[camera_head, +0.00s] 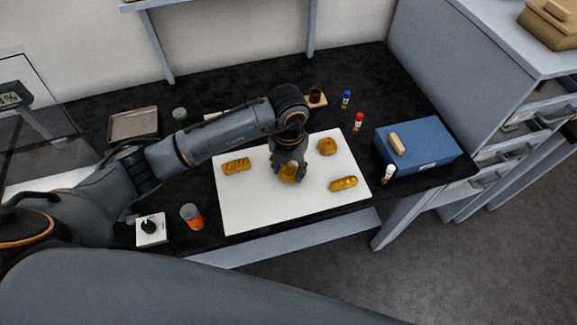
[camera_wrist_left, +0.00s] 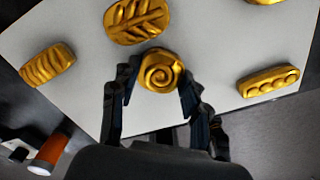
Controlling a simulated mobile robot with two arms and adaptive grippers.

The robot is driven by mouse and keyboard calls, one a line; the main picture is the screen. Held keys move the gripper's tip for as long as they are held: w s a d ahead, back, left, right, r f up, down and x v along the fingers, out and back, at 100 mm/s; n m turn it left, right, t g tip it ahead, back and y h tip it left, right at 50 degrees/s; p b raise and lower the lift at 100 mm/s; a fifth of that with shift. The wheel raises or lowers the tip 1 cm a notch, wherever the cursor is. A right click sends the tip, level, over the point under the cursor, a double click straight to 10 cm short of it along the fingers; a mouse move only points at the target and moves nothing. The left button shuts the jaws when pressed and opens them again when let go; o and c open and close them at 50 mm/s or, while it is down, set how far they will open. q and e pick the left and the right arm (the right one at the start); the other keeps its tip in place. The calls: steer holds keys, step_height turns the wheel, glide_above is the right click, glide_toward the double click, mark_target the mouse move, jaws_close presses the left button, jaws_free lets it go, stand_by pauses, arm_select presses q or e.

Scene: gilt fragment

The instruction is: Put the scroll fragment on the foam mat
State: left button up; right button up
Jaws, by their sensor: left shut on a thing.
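The scroll fragment (camera_wrist_left: 160,72) is a gold piece with a spiral relief, held between the fingers of my left gripper (camera_wrist_left: 160,92). My right gripper is not in view.
On the mat lie a ribbed gold fragment (camera_head: 236,166), a round one (camera_head: 327,146), a beaded one (camera_head: 344,184) and a leaf-patterned one (camera_wrist_left: 137,20). The mat's front left is bare.

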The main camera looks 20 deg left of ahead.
mark_target(288, 171)
arm_select(q)
steer(key=shift+f, duration=0.2)
steer(key=o, duration=1)
steer(key=shift+r, duration=0.2)
steer(key=shift+r, duration=0.2)
step_height(288, 171, up, 12)
steer(key=b, duration=0.2)
steer(key=shift+f+b, duration=0.15)
steer(key=shift+b, duration=0.2)
